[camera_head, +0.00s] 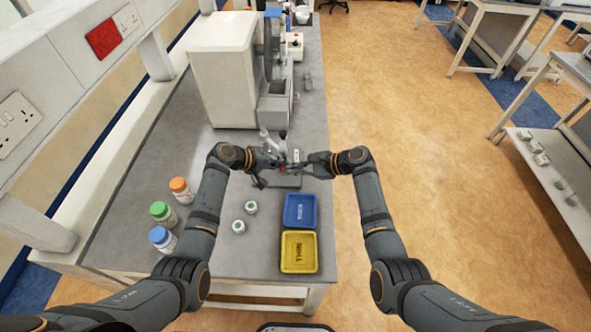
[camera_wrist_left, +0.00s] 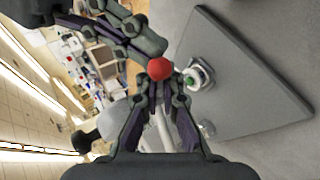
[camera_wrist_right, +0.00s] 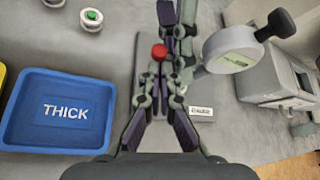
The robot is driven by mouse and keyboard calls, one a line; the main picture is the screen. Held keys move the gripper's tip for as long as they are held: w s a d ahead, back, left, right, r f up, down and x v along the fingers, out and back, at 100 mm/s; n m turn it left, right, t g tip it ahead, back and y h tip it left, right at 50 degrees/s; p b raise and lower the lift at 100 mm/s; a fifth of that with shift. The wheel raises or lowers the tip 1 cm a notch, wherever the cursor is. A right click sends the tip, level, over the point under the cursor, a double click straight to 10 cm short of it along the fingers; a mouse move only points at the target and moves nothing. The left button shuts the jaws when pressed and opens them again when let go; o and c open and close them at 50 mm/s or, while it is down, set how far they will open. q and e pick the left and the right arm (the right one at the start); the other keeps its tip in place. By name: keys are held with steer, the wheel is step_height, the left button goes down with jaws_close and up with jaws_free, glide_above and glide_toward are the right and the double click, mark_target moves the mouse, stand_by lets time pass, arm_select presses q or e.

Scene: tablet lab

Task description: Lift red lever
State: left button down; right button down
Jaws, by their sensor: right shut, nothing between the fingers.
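The red lever's round knob (camera_head: 282,169) shows between my two grippers at the thickness gauge in the head view. In the left wrist view the knob (camera_wrist_left: 159,69) is at the fingertips of my left gripper (camera_wrist_left: 164,84); I cannot tell whether they grip it. In the right wrist view the knob (camera_wrist_right: 159,52) is just beyond the tips of my right gripper (camera_wrist_right: 160,82), which is shut and empty. The gauge has a round white dial (camera_wrist_right: 231,50) and a flat grey base (camera_wrist_left: 245,85). The lever's shaft is mostly hidden by the fingers.
A blue tray (camera_head: 287,211) marked THICK and a yellow tray (camera_head: 285,253) marked THIN lie in front. Two small white containers (camera_head: 251,207) with green tops and three capped bottles (camera_head: 160,210) stand left. A large white machine (camera_head: 222,70) stands behind. My grippers are close together.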

steer(key=shift+a+r, duration=0.3)
steer(key=shift+r, duration=0.1)
arm_select(q)
steer(key=c, duration=1.5)
jaws_free()
arm_select(e)
steer(key=shift+f, duration=0.1)
